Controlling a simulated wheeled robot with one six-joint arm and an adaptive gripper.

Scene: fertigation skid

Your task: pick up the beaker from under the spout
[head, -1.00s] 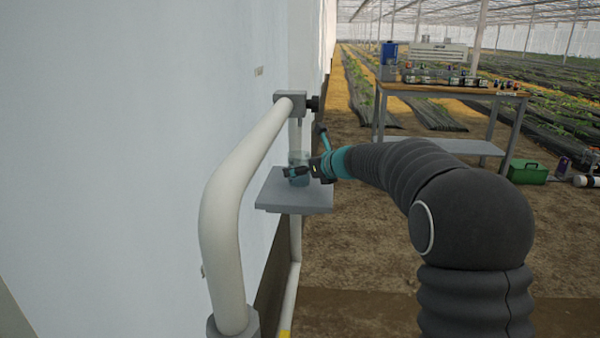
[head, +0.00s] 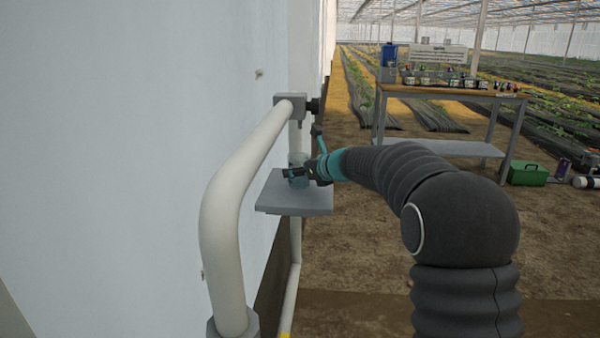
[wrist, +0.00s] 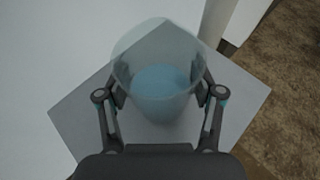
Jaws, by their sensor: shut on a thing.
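The clear beaker (head: 298,160) stands upright at the grey shelf (head: 290,203), below the spout (head: 299,124). In the wrist view the beaker (wrist: 157,62) is between my fingers and has blue liquid in its bottom. My gripper (head: 299,172) reaches it from the right and is shut on its sides. In the wrist view the two fingers of my gripper (wrist: 160,92) press on the left and right of the beaker. I cannot tell whether its base touches the shelf (wrist: 80,110).
A thick white pipe (head: 228,220) runs up to the valve block (head: 290,103) along the white wall (head: 130,150). A bench (head: 455,92) with bottles stands at the back right, with a green box (head: 528,173) beside it. The soil floor between is clear.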

